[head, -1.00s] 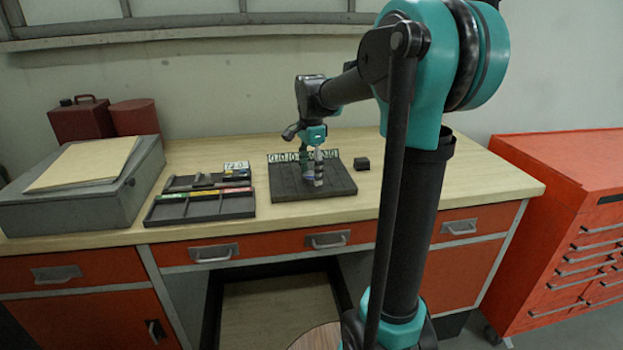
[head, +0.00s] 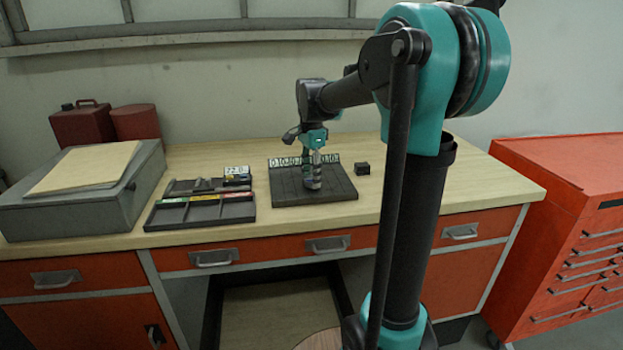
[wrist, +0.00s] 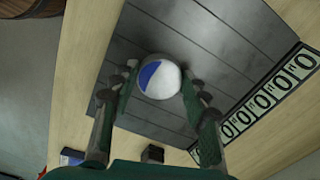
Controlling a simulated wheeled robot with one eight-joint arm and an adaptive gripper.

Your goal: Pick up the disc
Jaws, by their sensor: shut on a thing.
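The disc (wrist: 160,79) shows in the wrist view as a round piece with a white and blue face. It sits between the two fingers of my gripper (wrist: 160,88), which is shut on it. In the head view my gripper (head: 313,182) points down at the dark slatted board (head: 283,187) on the workbench. The disc is too small there to make out clearly, and whether it touches the board cannot be told.
A row of number labels (wrist: 265,95) runs along the board's back edge. A small black block (head: 362,168) lies to its right. A divided black tray (head: 200,211) and a grey case (head: 80,205) stand to the left.

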